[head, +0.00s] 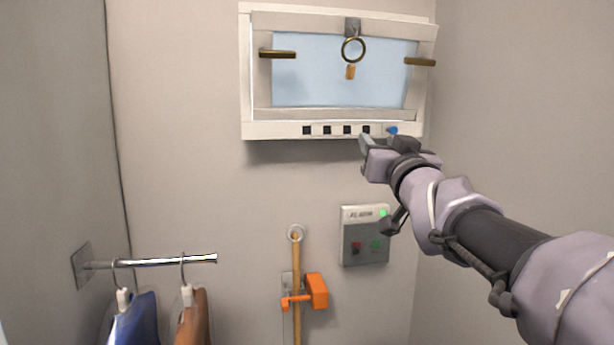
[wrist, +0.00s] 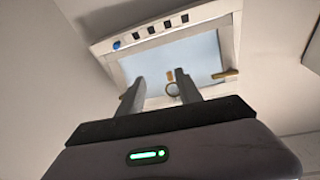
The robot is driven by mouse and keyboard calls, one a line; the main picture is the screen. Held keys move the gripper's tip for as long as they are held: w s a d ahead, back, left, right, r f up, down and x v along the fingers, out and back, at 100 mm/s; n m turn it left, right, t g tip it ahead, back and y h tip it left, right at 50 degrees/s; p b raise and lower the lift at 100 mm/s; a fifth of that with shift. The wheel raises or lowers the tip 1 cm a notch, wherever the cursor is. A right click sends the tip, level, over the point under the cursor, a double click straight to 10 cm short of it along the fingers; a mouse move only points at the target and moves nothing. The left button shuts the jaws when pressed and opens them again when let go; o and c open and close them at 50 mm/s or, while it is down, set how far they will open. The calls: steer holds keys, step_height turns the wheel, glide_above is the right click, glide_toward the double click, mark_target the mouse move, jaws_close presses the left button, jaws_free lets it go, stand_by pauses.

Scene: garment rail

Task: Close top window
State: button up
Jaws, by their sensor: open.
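The top window (head: 343,85) is high on the back wall, with a white frame and pale blue pane. Its inner sash looks tilted out at the top. A ring (head: 353,50) with an orange tag hangs from a grey clasp at the sash's top middle. Brass handles (head: 278,54) (head: 420,62) stick out at both sides. My gripper (head: 365,146) is open and empty, just below the window's lower right edge. The wrist view shows the window (wrist: 190,55) upside down, with the ring (wrist: 172,90) seen between my two fingers (wrist: 162,92). Contact cannot be seen.
Black squares and a blue knob (head: 392,130) line the frame's lower edge. A grey control box (head: 365,236) with a green light hangs below. A wooden pole (head: 296,265) stands in an orange clip (head: 316,290). A rail (head: 160,262) with hung garments is at lower left.

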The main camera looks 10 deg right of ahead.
steer(key=s+a+f+m+g+b, duration=0.1)
steer(key=s+a+f+g+b, duration=0.2)
steer(key=f, duration=1.3)
steer(key=s+a+f+g+y+b, duration=0.1)
steer(key=s+a+f+g+b, duration=0.2)
steer(key=s+f+b, duration=0.7)
steer(key=s+a+f+m+g+y+b, duration=0.1)
steer(key=s+a+f+g+b, duration=0.3)
steer(key=f, duration=2)
steer(key=s+g+b, duration=0.1)
steer(key=s+b, duration=0.2)
steer(key=s, duration=0.2)
steer(key=shift+s+f+m, duration=0.2)
steer(key=shift+s+m, duration=0.1)
steer(key=shift+s, duration=0.05)
steer(key=s+a+f+g+b, duration=0.1)
steer(key=s+f, duration=0.2)
steer(key=s+a+f+g+y+b, duration=0.1)
steer(key=s+a+f, duration=0.1)
steer(key=s+f, duration=0.1)
steer(key=s+a+f+g+y+b, duration=0.1)
steer(key=s+a+f, duration=0.1)
steer(key=f, duration=0.3)
steer(key=shift+s+g+b, duration=0.3)
steer(key=shift+s+b, duration=0.05)
steer(key=shift+s, duration=0.4)
steer(key=shift+c, duration=0.4)
steer(key=shift+r+n, duration=0.2)
steer(key=shift+n, duration=0.2)
